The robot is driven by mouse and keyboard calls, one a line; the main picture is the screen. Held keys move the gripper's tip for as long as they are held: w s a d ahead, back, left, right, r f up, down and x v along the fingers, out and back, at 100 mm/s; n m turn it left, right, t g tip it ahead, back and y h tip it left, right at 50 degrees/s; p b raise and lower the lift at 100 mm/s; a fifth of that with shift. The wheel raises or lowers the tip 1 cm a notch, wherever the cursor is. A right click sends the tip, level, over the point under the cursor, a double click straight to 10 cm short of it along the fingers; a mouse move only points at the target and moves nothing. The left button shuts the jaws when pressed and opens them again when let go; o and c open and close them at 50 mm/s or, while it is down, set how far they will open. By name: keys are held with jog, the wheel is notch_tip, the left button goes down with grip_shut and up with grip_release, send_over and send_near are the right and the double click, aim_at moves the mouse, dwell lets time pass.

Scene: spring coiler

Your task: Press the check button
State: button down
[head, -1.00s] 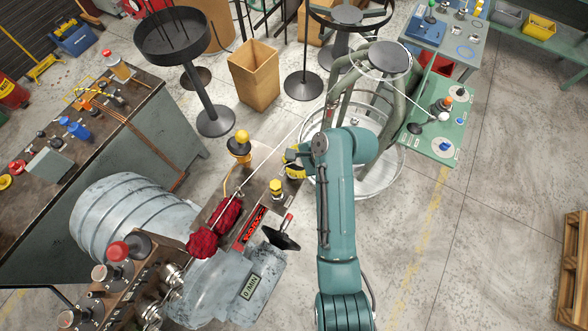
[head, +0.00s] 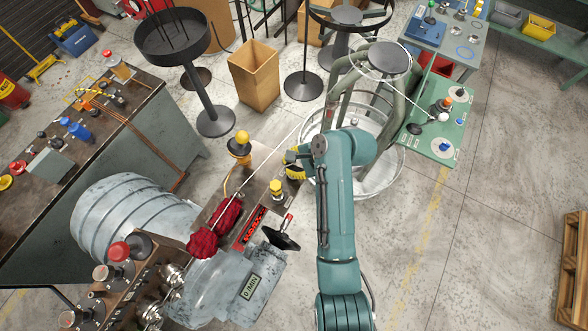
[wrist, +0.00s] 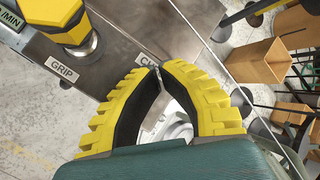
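I cannot tell which control is the check button; no "check" label is readable. A blue button (head: 445,147) on a pale disc is on the green table (head: 413,136). On the machine, a yellow knob (head: 276,187) also shows in the wrist view (wrist: 60,18) beside a GRIP label (wrist: 61,70). A partly covered label starting "CU" (wrist: 147,61) lies just beyond my fingertips. My gripper (wrist: 158,70) has its yellow-and-black fingers together at the tips, with nothing seen between them. In the head view it is over the machine's far end, partly hidden by my arm.
A thin wire runs from red rolls (head: 203,241) past my gripper toward the round frame (head: 383,58). A workbench (head: 165,130) is at left.

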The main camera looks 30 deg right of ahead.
jog(key=shift+f, duration=0.2)
jog(key=shift+f, duration=0.4)
dwell(0.6)
jog(key=shift+r+p, duration=0.8)
jog(key=shift+p, duration=0.45)
notch_tip(320, 180, up, 5)
jog(key=p, duration=0.6)
jog(key=shift+r, duration=0.15)
